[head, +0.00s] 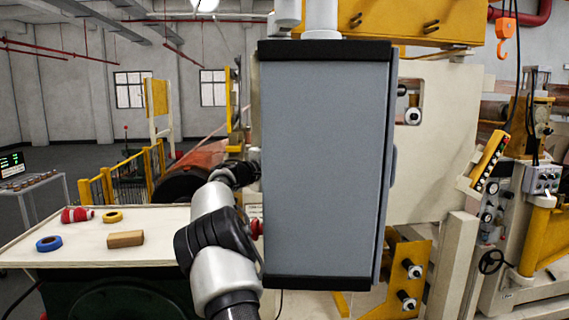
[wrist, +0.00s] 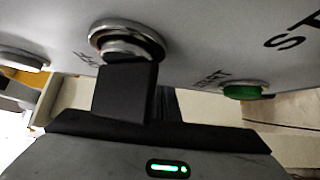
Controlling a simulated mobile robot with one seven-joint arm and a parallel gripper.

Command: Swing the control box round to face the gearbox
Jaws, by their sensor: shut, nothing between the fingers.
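The control box (head: 325,170) is a tall grey box with black top and bottom edges, hanging from a white post in the middle of the head view. A blank grey side faces the head camera. In the wrist view its pale panel (wrist: 210,40) carries a green button (wrist: 242,91) and metal-ringed buttons. My gripper (wrist: 128,68) is shut and empty, its fingertips right at one metal-ringed button (wrist: 126,38); I cannot tell whether they touch. In the head view the gripper is hidden behind the box's left edge. I cannot pick out the gearbox for certain.
A pale table (head: 150,245) at left holds a brown block (head: 125,239), a blue tape roll (head: 49,243), a yellow roll (head: 112,217) and red rolls (head: 77,215). Machinery with a handwheel (head: 491,261) stands at right. A red knob (head: 257,228) protrudes beside the box's left edge.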

